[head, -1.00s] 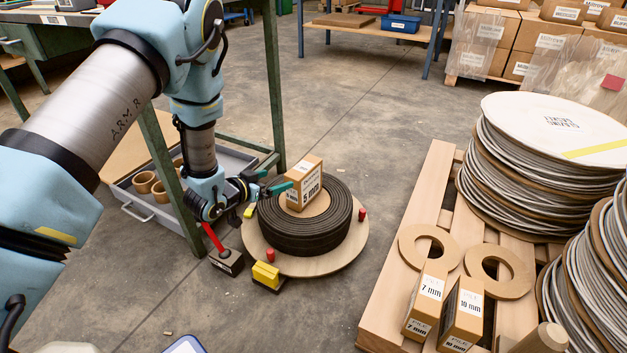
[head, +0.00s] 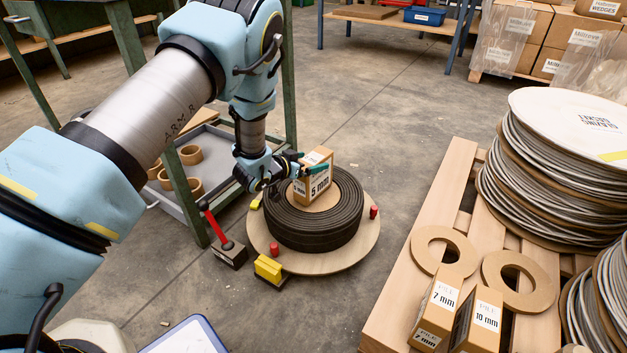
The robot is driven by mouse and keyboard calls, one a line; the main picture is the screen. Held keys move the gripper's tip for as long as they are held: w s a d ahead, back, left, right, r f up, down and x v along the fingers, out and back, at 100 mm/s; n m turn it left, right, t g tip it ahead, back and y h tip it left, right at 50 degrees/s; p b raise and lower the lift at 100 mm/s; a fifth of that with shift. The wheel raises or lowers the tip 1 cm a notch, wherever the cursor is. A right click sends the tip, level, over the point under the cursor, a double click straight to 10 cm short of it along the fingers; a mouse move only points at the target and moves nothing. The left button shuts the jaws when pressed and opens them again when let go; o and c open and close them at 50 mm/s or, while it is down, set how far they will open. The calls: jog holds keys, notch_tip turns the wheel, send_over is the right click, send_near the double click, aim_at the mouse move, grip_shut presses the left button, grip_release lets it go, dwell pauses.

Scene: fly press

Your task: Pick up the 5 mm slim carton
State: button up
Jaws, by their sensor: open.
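The 5 mm slim carton (head: 318,186) is a small brown box with a white label. It stands upright inside the black coil (head: 313,225) on a round wooden board, its lower part hidden by the coil. My gripper (head: 312,162) is open and comes in from the left at the carton's upper part. One green-tipped finger crosses in front of the labelled face, and the other is partly hidden at the far side. I cannot tell whether either finger touches the carton.
Red pegs and yellow blocks (head: 269,267) sit around the board, with a red-handled lever (head: 215,222) at its left. A green-legged bench and grey tray (head: 221,159) stand left. The pallet (head: 400,300) at right holds rings, 7 mm and 10 mm cartons and stacked discs.

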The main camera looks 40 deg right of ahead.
jog(key=shift+x, duration=1.1)
grip_shut()
